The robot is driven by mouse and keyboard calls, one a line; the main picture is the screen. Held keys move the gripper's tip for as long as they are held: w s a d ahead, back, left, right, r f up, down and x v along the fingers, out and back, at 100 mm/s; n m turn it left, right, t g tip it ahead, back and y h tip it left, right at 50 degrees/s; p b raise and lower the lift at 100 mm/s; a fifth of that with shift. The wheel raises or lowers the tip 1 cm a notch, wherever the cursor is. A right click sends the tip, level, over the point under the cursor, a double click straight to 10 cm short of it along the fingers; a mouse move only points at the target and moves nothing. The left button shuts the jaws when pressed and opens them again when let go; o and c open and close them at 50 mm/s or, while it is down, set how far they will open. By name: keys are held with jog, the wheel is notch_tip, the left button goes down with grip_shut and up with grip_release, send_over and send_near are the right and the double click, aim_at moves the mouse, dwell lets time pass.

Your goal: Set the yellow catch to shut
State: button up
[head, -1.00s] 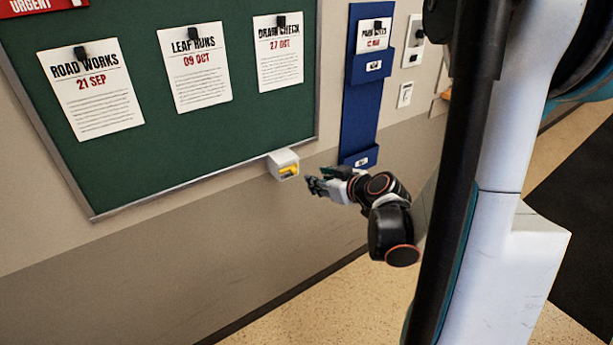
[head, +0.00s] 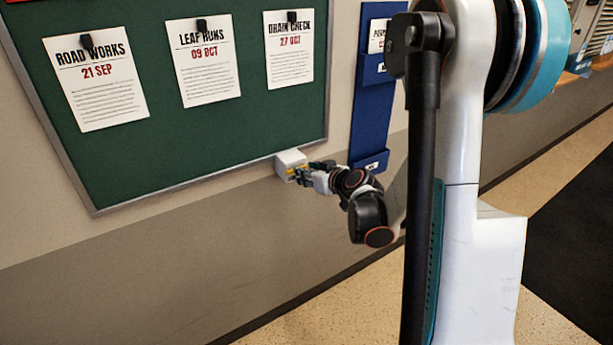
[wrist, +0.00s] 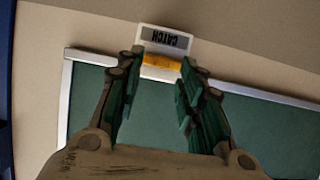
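The yellow catch (wrist: 160,61) is a short bar on a small white box (wrist: 160,30) with a grey plate reading CATCH, upside down in the wrist view. In the head view the box (head: 289,158) sits at the lower right edge of the green board, and the catch is mostly hidden by my fingers. My gripper (wrist: 161,66) is open, with one finger on each side of the catch and gaps between. In the head view my gripper (head: 303,173) is right at the box. I cannot tell whether the fingertips touch it.
The green notice board (head: 155,150) with its metal frame and several clipped papers is on the wall behind. A blue wall pocket rack (head: 372,115) hangs to the right of the box. The wall below is clear.

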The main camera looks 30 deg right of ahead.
aim_at(289, 174)
jog(key=shift+w+f, duration=0.25)
jog(key=shift+w, duration=0.3)
grip_shut()
jog(key=a, duration=0.3)
jog(key=shift+a+b, duration=0.3)
jog(key=shift+a, duration=0.1)
jog(key=shift+s+d, duration=0.1)
